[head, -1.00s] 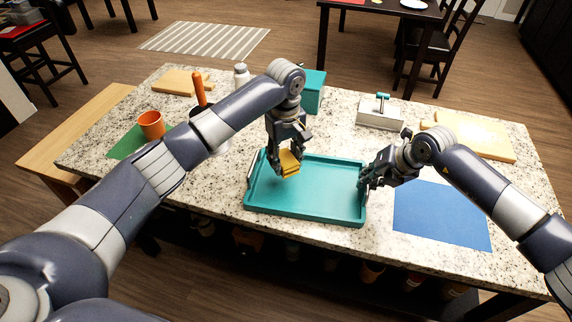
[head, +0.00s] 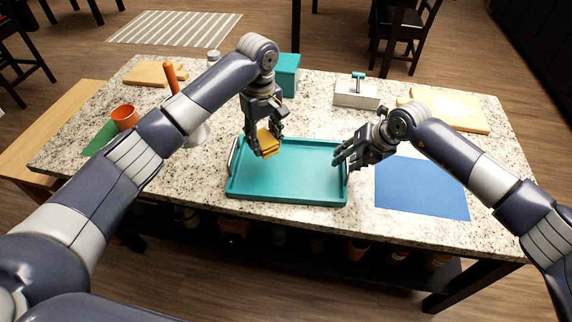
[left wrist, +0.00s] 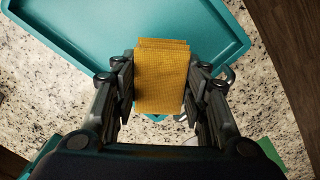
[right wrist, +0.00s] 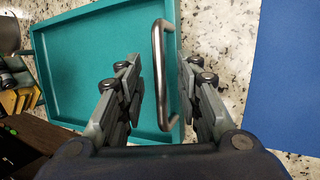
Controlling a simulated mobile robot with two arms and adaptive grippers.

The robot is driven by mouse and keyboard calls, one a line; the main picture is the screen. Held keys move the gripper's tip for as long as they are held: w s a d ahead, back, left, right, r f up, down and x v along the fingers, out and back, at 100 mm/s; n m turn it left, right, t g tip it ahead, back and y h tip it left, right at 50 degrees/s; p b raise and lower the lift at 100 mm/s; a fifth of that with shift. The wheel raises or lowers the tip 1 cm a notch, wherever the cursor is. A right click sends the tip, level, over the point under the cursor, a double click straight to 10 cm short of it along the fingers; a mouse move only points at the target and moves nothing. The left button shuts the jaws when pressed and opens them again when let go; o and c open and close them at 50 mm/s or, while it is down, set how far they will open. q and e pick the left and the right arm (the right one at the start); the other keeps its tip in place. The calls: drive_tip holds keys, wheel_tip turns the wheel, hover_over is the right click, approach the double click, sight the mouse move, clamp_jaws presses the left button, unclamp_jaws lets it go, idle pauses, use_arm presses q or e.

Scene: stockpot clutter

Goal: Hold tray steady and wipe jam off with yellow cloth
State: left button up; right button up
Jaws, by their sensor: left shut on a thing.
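The teal tray (head: 290,190) lies flat on the speckled counter. My left gripper (head: 266,142) is shut on a folded yellow cloth (head: 267,150), held above the tray's left part. The cloth (left wrist: 161,80) fills the space between the fingers in the left wrist view. My right gripper (head: 343,158) is open at the tray's right end. In the right wrist view, the tray's metal handle (right wrist: 158,70) lies between its fingers with a gap on both sides. A second handle (head: 234,156) is at the tray's left end. I see no jam on the visible tray floor.
A blue mat (head: 422,188) lies right of the tray. An orange cup (head: 125,117) on a green mat (head: 98,139) stands at left. A teal box (head: 287,75), a grey box with a teal handle (head: 356,95) and cutting boards (head: 450,114) are behind.

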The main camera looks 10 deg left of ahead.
drive_tip(key=v, duration=1.2)
drive_tip(key=shift+s+f, duration=0.1)
